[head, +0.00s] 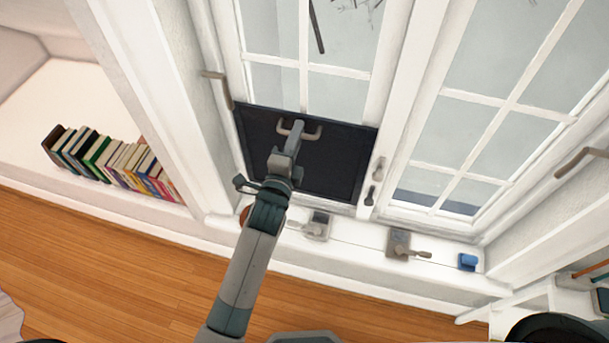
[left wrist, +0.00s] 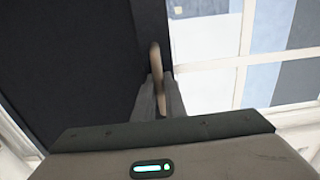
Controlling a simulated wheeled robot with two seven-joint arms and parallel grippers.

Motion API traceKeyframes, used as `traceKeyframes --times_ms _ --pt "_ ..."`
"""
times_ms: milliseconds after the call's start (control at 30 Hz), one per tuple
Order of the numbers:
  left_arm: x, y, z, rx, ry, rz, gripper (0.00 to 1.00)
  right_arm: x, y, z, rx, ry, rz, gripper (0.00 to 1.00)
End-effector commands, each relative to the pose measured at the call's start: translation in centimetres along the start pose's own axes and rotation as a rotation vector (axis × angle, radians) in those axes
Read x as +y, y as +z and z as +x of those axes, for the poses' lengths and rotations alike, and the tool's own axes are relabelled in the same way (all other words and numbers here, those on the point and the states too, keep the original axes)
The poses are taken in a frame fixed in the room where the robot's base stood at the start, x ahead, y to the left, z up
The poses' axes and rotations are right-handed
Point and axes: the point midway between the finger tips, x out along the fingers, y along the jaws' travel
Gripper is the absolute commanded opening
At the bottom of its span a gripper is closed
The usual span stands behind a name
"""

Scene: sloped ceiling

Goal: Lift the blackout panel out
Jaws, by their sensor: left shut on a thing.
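The blackout panel (head: 332,166) is a dark, nearly black board with a beige handle (head: 312,132) near its top edge. It covers the lower part of the left window in the head view, and also fills the left half of the left wrist view (left wrist: 70,65). My left gripper (head: 292,135) is at the handle, in front of the panel. In the left wrist view its two fingers are closed on the handle (left wrist: 156,62). Part of the panel is hidden behind my left arm. My right gripper is not in view.
White window frames with panes (head: 465,125) stand beside and above the panel. Metal latches (head: 399,243) and a blue object (head: 467,261) are on the sill. A row of books (head: 110,160) stands on a white shelf at left. Wooden floor (head: 110,250) lies below.

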Motion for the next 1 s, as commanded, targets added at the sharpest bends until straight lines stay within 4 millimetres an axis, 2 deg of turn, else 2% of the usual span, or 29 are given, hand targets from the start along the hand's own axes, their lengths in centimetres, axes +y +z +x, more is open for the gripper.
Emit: traceKeyframes --times_ms 367,1000 --pt "-0.4 0.0 -0.5 0.000 -0.004 0.000 0.00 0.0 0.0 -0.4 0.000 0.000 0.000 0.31" --pt "-1.0 0.0 -4.0 0.000 -0.004 0.000 0.00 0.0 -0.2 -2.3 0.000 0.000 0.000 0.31"
